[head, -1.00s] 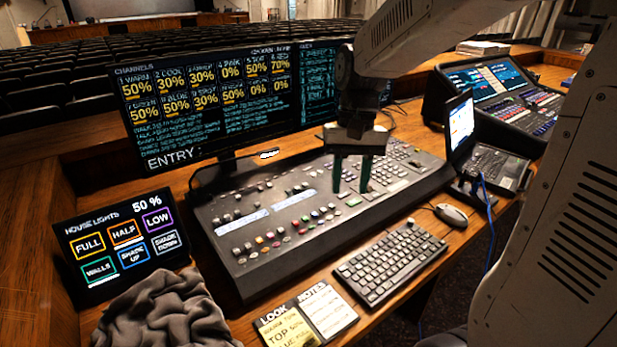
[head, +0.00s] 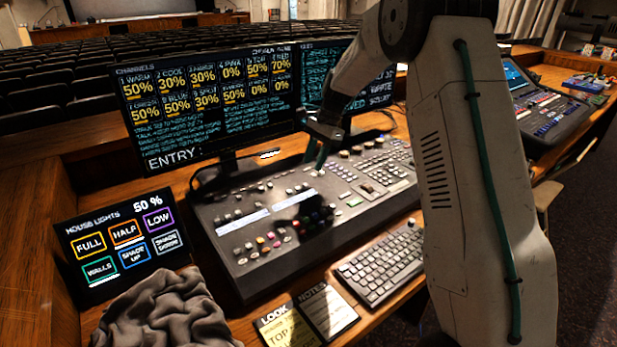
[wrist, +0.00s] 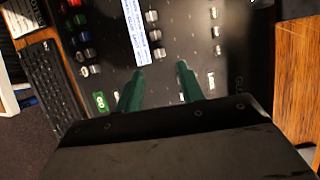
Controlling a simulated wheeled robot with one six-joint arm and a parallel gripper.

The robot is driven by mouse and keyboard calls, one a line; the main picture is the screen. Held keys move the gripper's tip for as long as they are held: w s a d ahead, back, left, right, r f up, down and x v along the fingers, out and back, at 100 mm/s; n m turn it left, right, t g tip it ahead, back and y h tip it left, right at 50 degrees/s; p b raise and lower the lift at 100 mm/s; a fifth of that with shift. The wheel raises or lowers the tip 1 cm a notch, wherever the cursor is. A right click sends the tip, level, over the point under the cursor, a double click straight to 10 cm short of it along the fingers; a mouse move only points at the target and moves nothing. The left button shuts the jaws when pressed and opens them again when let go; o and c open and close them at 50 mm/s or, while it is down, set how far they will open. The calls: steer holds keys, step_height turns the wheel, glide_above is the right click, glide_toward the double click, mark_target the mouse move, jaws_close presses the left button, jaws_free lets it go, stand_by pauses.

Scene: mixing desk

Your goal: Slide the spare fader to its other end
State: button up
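The mixing desk (head: 300,215) lies across the table, with rows of knobs, keys and small faders. My gripper (head: 318,160) hangs over its back part, left of my arm, in the head view. In the wrist view my gripper (wrist: 160,69) shows two green fingers apart, with nothing clearly held between them. Small silver caps (wrist: 158,54) lie just beyond the fingertips, beside a white label strip (wrist: 135,30). More silver caps (wrist: 217,50) stand to the right. I cannot tell which cap is the spare fader, nor whether the fingers touch the desk.
A monitor (head: 215,100) stands close behind the desk. A keyboard (head: 380,262) lies in front, with note cards (head: 325,310) to its left. A touch panel (head: 122,240) and a grey cloth (head: 165,312) are at the left. A second console (head: 545,110) is at the right.

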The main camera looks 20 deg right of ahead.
mark_target(306, 184)
steer(key=x, duration=0.6)
jaws_close()
